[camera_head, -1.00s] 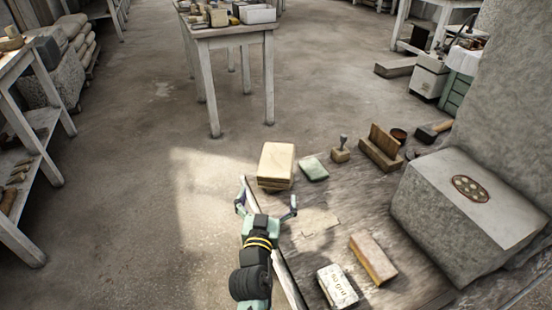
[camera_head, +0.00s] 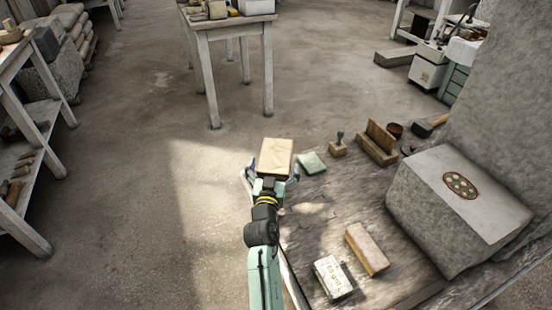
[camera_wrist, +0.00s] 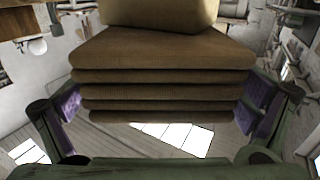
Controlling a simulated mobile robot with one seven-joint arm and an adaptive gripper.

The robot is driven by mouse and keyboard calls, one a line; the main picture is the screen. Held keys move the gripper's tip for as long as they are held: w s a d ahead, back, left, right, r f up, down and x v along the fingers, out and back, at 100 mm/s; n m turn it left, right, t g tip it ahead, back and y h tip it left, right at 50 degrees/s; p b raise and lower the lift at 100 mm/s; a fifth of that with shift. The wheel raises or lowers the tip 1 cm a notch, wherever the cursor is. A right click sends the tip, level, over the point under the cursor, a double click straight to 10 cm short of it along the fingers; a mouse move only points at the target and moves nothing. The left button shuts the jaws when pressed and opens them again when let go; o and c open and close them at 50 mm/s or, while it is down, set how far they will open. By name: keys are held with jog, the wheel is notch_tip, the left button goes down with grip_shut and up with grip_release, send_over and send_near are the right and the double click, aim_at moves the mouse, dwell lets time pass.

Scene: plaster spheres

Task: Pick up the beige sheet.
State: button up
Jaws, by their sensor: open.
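The beige sheet (camera_head: 275,153) is the pale top of a small stack at the far left corner of the workbench. My gripper (camera_head: 273,172) is at the near side of this stack, its open fingers spread to the left and right of it. In the wrist view, several brown-beige layers (camera_wrist: 162,62) fill the middle between the purple finger pads, with a gap on each side. A lighter beige piece (camera_wrist: 160,12) shows at the top edge there. I cannot tell which layer is the single sheet. Part of the stack's near side is hidden by my gripper.
A green pad (camera_head: 312,163) lies just right of the stack. A stamp (camera_head: 338,146) and a wooden holder (camera_head: 378,144) stand farther right. Two blocks (camera_head: 367,250) (camera_head: 333,278) lie on the near bench (camera_head: 310,230). A large stone block (camera_head: 440,225) stands right.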

jog(key=c, duration=1.2)
jog(key=shift+r, duration=0.15)
jog(key=shift+c, duration=1.2)
